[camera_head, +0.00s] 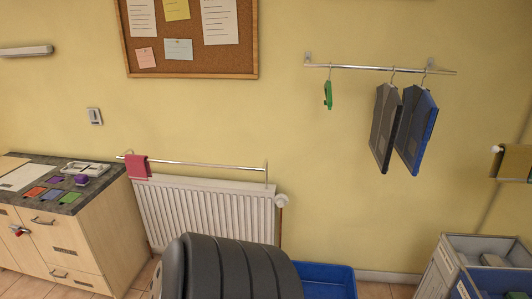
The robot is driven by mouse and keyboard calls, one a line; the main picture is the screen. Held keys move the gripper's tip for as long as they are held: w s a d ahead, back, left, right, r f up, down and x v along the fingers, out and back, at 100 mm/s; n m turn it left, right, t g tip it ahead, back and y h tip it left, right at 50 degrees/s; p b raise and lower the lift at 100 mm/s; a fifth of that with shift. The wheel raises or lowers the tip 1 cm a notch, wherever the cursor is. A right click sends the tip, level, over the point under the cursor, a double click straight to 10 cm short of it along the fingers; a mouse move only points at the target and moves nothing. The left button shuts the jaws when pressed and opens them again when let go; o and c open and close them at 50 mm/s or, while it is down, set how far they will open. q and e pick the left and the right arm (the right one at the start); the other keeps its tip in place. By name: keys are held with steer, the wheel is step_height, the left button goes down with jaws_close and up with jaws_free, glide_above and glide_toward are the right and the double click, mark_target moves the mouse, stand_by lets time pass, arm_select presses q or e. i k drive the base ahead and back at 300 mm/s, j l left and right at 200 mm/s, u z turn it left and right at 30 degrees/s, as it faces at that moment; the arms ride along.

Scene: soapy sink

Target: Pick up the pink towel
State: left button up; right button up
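A pink towel (137,167) hangs folded over the left end of a metal rail (205,163) above a white radiator. It hangs close to the right edge of the counter. Neither of my grippers shows in the head view, so their states are hidden.
A counter with drawers (75,240) stands at the left with cards and a purple item on top. The radiator (205,212) is below the rail. A dark ribbed rounded object (235,268) and a blue bin (328,281) are at the front. Grey crates (480,265) stand at the right.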

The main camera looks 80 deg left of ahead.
mark_target(137, 168)
steer(key=u, duration=3.35)
